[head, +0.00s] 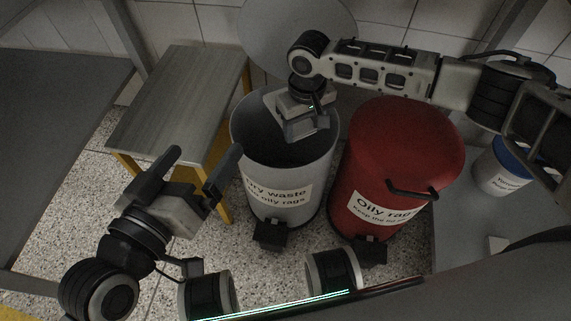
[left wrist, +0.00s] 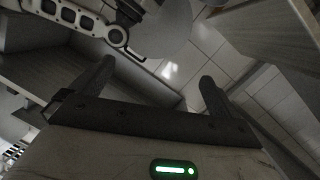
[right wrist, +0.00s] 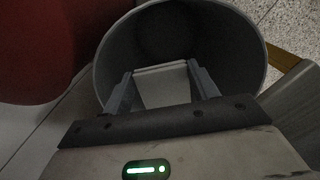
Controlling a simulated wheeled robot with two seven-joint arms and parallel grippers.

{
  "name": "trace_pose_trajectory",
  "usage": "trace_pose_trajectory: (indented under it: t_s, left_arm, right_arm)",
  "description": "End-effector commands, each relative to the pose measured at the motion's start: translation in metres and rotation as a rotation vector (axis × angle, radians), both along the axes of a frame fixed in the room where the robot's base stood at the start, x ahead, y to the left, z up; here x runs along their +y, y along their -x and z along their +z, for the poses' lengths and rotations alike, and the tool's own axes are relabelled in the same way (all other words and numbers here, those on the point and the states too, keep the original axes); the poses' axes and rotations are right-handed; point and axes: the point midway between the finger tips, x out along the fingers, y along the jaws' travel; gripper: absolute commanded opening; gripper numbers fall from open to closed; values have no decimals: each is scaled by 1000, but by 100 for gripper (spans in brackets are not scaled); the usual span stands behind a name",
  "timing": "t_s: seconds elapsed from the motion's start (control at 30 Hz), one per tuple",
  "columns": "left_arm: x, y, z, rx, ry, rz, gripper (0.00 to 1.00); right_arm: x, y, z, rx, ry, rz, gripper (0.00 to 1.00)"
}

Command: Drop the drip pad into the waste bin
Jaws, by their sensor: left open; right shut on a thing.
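The drip pad (right wrist: 165,86) is a flat, pale grey piece between the fingers of my right gripper (right wrist: 160,80) in the right wrist view. My right gripper (head: 309,122) is shut on it, over the open mouth of the grey waste bin (head: 262,172). The bin's label reads in part "Dry waste" and "oily rags". The bin's inside (right wrist: 230,50) shows dark and round behind the pad. My left gripper (head: 205,172) is open and empty, in front and to the left of the bin; its fingers also show in the left wrist view (left wrist: 155,85).
A red bin (head: 405,150) labelled "Oily rags", its lid shut, stands right of the grey bin. A low table (head: 180,95) with yellow legs stands to the left. A blue-lidded white tub (head: 497,172) sits on a grey surface at right. Speckled floor shows between.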

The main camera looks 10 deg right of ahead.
Motion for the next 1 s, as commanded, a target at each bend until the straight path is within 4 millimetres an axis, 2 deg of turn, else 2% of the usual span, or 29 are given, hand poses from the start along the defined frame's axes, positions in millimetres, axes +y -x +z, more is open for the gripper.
trace_pose_trajectory:
  t_s: [0.3, 0.33, 0.4, 0.77, 0.83, 0.9, 1.0]
  left_arm:
    - [-1, 0, 3, -4, 17, -1, 100]
    - [-1, 0, 3, -5, 16, -1, 100]
    - [-1, 0, 3, -5, 16, -1, 100]
    - [0, -1, 8, -8, 6, 1, 100]
    - [1, -1, 12, -9, -17, 4, 100]
    - [4, 1, 2, 17, -80, 6, 100]
    - [9, 3, 0, 34, -174, 9, 100]
  right_arm:
    - [0, 0, -1, 0, 0, 0, 37]
    - [0, 0, -1, 0, 0, 0, 67]
    - [0, 0, -1, 0, 0, 0, 84]
    - [0, 0, 4, 0, -1, 0, 84]
    - [1, 0, 10, 0, -1, 0, 84]
    - [1, 0, 20, 2, -2, -1, 84]
    - [1, 1, 36, 1, -1, 0, 84]
